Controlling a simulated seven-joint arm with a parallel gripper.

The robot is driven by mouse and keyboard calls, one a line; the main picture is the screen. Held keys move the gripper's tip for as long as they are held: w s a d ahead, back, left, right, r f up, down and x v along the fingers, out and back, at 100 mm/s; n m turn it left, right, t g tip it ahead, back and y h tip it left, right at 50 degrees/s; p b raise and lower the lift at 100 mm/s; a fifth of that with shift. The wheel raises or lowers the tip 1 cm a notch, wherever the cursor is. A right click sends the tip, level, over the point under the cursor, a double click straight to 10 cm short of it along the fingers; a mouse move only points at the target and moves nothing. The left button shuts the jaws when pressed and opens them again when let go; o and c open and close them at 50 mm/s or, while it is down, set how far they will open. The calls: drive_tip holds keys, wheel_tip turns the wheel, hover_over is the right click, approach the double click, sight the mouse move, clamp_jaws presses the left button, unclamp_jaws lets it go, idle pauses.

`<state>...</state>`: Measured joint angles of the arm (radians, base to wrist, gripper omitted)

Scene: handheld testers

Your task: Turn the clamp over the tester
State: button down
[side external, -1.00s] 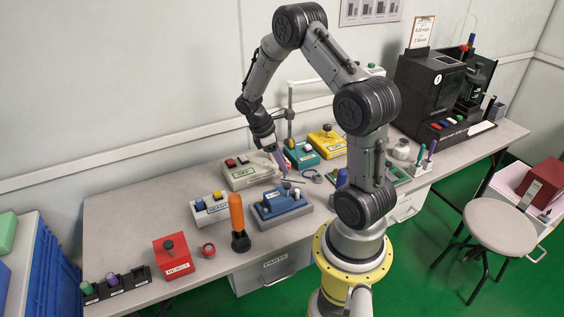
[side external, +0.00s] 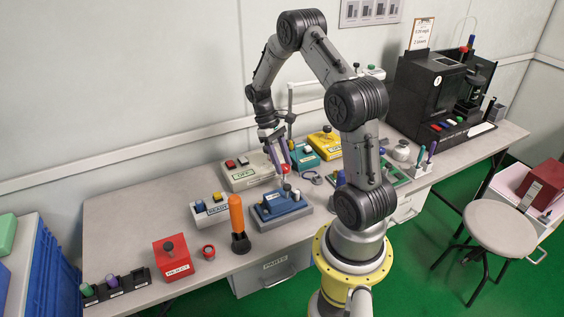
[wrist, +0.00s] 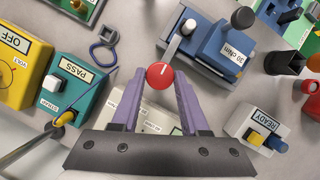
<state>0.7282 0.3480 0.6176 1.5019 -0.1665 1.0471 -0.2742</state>
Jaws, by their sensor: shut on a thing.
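My gripper (side external: 280,160) has purple fingers and points down above the bench. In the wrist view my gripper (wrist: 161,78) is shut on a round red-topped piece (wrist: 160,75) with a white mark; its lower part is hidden. The red piece (side external: 285,169) also shows in the side view, behind the blue fixture (side external: 284,209).
An orange-handled tool (side external: 236,215) stands left of the blue fixture. A red REJECT box (side external: 172,258) stands at the front left.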

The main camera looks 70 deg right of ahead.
drive_tip(key=shift+m, duration=0.4)
drive_tip(key=shift+c, duration=2.1)
unclamp_jaws()
drive_tip(key=v, duration=1.3)
drive_tip(key=shift+d+r, duration=0.2)
drive_tip(key=shift+r, duration=0.25)
drive_tip(key=shift+a, duration=0.1)
